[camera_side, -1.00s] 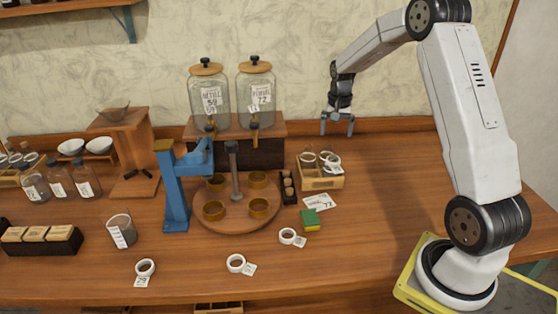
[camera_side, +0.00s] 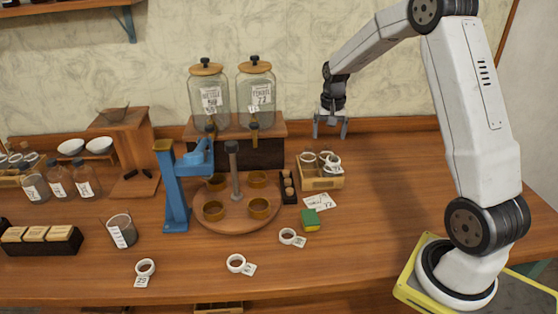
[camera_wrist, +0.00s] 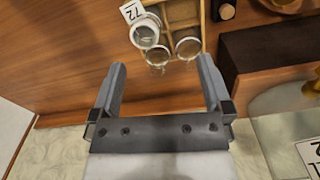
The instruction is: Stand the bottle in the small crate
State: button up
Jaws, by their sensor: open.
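The small wooden crate (camera_side: 322,184) stands on the table right of the round turntable. Several clear glass vessels with white rims (camera_side: 333,162) sit in or against it; I cannot tell whether one is the task's bottle. In the wrist view the crate (camera_wrist: 203,18) is at the top, with a white-rimmed vessel (camera_wrist: 145,33) at its left side. Labelled glass bottles (camera_side: 85,181) stand at the far left of the table. My gripper (camera_side: 330,134) is open and empty, raised above and behind the crate. Its two fingers also show spread in the wrist view (camera_wrist: 161,68).
Two large lidded jars (camera_side: 208,95) with taps stand on a wooden stand left of my gripper. A blue press (camera_side: 175,190) and the turntable (camera_side: 237,222) are left of the crate. A green sponge (camera_side: 310,220) lies in front. The table right of the crate is clear.

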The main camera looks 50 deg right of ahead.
jog(key=s+a+f+n+t, duration=0.1)
jog(key=s+a+n, duration=0.4)
jog(key=a, duration=0.7)
jog(key=s+a+n+t, duration=0.1)
jog(key=s+a+n, duration=0.4)
jog(key=s+a, duration=0.3)
jog(key=a, duration=0.4)
jog(key=shift+a+f+n, duration=0.25)
jog(key=shift+f+n, duration=0.05)
jog(key=shift+f, duration=0.05)
